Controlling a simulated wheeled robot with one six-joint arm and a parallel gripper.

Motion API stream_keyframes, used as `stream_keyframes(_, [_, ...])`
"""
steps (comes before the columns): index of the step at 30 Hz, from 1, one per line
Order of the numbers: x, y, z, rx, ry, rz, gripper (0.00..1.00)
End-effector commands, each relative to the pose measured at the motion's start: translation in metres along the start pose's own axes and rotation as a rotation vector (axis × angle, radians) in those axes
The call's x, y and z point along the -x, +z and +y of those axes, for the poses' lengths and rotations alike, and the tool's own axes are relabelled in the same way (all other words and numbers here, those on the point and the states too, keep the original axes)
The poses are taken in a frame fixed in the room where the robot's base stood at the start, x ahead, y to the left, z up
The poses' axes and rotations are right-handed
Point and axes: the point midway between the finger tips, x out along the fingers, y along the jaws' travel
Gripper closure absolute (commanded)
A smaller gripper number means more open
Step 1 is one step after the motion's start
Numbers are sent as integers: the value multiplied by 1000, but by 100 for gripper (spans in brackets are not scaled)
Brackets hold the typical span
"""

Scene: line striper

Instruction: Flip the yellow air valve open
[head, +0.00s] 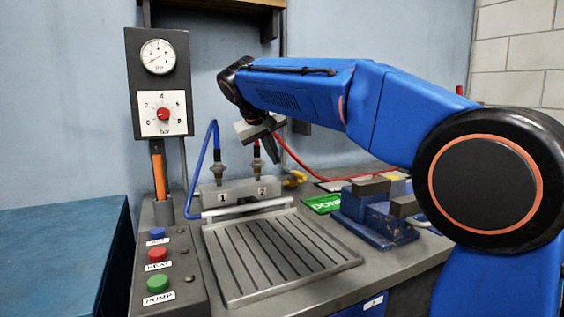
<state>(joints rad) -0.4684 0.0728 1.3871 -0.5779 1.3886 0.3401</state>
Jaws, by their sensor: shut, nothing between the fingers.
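The yellow air valve (294,179) is small and sits on the bench at the right end of the grey manifold block (240,192), by the port marked 2. Its handle angle is too small to read. My gripper (272,156) hangs from my blue arm above and a little left of the valve, apart from it. Its dark fingers point down and look shut and empty.
A blue hose (205,160) and a red hose (310,175) rise near the manifold. A slotted plate (280,255) lies in front. A blue vise (380,212) stands right, beside a green sign (322,204). A gauge panel (159,85) and button box (165,265) stand left.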

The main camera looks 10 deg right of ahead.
Motion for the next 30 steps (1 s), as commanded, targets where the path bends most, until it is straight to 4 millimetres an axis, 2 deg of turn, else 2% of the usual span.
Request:
stream_keyframes(15, [-89,1,0,0,1,-3,100])
stream_keyframes(22, [-102,0,26,-1,1,-1,100])
stream_keyframes(30, [-107,0,35,0,-1,0,100])
